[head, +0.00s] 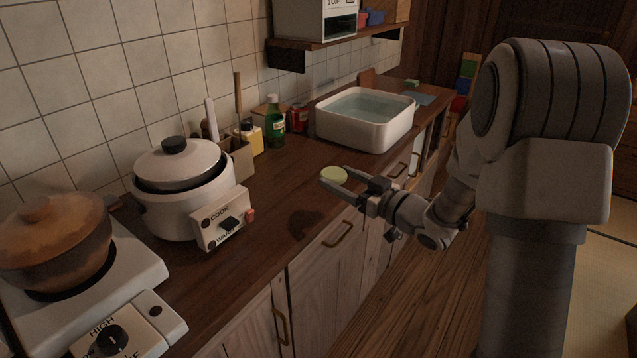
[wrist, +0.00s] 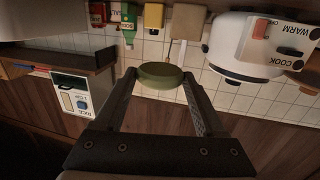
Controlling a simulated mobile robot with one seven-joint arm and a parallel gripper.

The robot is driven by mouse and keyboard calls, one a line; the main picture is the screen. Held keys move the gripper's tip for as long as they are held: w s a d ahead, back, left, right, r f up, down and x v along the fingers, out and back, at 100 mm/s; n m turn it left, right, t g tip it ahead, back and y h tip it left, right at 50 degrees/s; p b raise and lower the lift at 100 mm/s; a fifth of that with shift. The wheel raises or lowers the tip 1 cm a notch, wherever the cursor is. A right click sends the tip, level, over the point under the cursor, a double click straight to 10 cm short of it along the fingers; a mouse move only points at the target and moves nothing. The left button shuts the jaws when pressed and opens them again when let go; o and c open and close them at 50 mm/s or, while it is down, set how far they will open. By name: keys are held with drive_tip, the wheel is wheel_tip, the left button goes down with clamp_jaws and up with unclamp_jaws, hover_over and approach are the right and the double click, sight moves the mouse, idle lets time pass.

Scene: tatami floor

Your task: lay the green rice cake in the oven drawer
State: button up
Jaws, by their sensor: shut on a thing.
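The green rice cake (head: 334,176) is a small pale green disc held above the wooden counter. My gripper (head: 345,183) is shut on it. In the wrist view the cake (wrist: 160,75) sits between the two fingertips (wrist: 160,80), clear of the counter. I see no oven drawer that I can make out for certain in either view. A white box with a dark front opening (head: 316,20) stands on the wall shelf, cut off by the top edge; whether it is an oven I cannot tell.
A rice cooker (head: 181,190) and a clay pot (head: 52,240) on a white burner stand at left. A white basin of water (head: 365,120) stands farther back. Bottles (head: 275,125) line the tiled wall. Cabinet doors with handles (head: 338,236) run below the counter edge.

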drive_tip(key=w+d+f+m+t+h, duration=0.35)
drive_tip(key=d+m+h, duration=0.35)
drive_tip(key=h, duration=0.4)
wheel_tip(320, 180, up, 18)
drive_tip(key=m+p, duration=0.1)
drive_tip(key=p, duration=1.7)
drive_tip(key=s+f, duration=0.7)
drive_tip(key=f, duration=0.5)
drive_tip(key=shift+a+f+t, duration=0.35)
drive_tip(key=shift+b, duration=0.45)
